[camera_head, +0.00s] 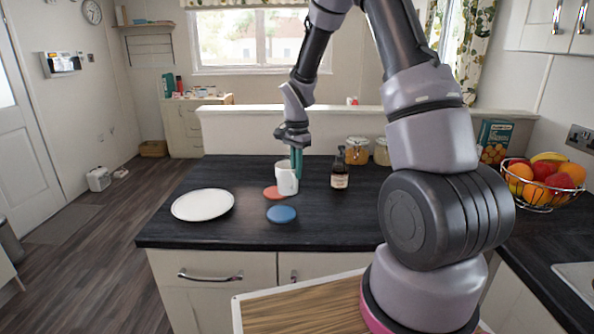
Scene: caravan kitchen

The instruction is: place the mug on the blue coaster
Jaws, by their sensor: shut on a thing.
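A white mug (286,181) is upright in my gripper (296,166), which is shut on its rim or wall from above. The mug is over or just right of a red-orange coaster (271,193); I cannot tell whether it touches the counter. The blue coaster (281,214) lies flat and bare on the dark counter, nearer to me than the mug. The far finger is largely hidden.
A white plate (203,205) lies on the counter to the left. A dark bottle (340,176) stands right of the mug, with jars (357,152) behind. A wire fruit basket (540,196) is at the right. The counter around the blue coaster is clear.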

